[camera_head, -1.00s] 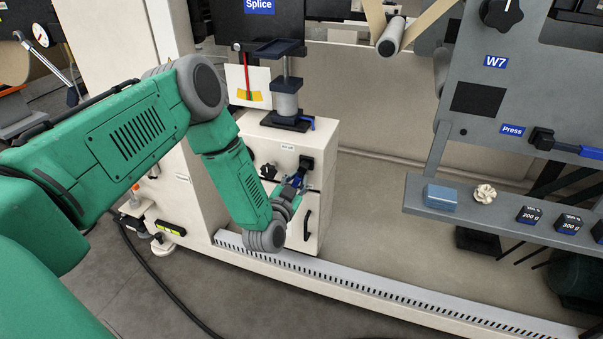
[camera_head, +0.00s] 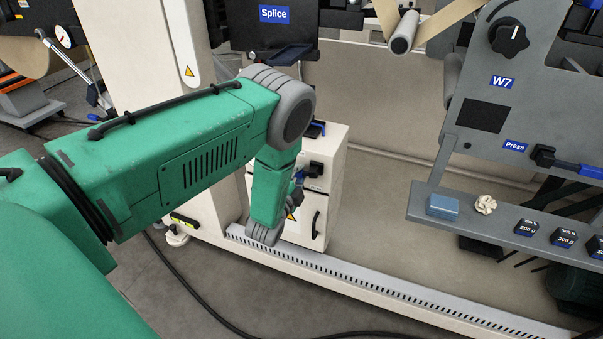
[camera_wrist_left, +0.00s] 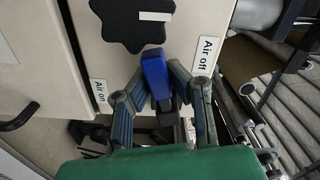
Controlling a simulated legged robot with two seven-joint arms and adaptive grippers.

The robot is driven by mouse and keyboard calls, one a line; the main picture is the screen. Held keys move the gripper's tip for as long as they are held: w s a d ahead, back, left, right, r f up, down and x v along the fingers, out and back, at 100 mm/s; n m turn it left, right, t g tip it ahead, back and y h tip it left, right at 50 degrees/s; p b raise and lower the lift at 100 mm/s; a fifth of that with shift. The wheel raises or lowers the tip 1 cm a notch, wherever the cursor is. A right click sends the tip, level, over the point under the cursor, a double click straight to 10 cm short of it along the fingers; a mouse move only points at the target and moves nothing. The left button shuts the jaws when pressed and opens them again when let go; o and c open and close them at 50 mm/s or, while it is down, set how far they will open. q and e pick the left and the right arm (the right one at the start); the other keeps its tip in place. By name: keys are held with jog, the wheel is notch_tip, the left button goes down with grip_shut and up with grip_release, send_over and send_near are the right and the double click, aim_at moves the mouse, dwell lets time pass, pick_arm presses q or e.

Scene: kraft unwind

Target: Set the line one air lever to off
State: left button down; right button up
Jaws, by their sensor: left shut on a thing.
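The air lever (camera_wrist_left: 155,72) has a blue handle and sits between the fingertips of my left gripper (camera_wrist_left: 160,80) in the left wrist view. The gripper is shut on the handle. An "Air on" label (camera_wrist_left: 100,92) is on the left and an "Air off" label (camera_wrist_left: 207,52) on the right; the handle lies between them. There my left gripper (camera_head: 298,190) is mostly hidden behind my green forearm. My right gripper is out of view.
A black lobed knob (camera_wrist_left: 130,22) is close above the lever in the left wrist view. A black door handle (camera_head: 316,225) is below the lever. A slotted rail (camera_head: 370,285) runs along the floor. A grey shelf (camera_head: 420,205) with small blocks stands right.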

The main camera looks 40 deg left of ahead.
pick_arm(q)
jog(key=shift+s+r+m, duration=0.1)
jog(key=shift+r+m, duration=0.05)
jog(key=shift+m, duration=0.6)
jog(key=shift+s+r+m, duration=0.1)
jog(key=shift+m, duration=0.65)
jog(key=c, duration=1.5)
grip_release()
jog(key=shift+d, duration=0.1)
jog(key=shift+w+r, duration=0.1)
jog(key=v, duration=1.2)
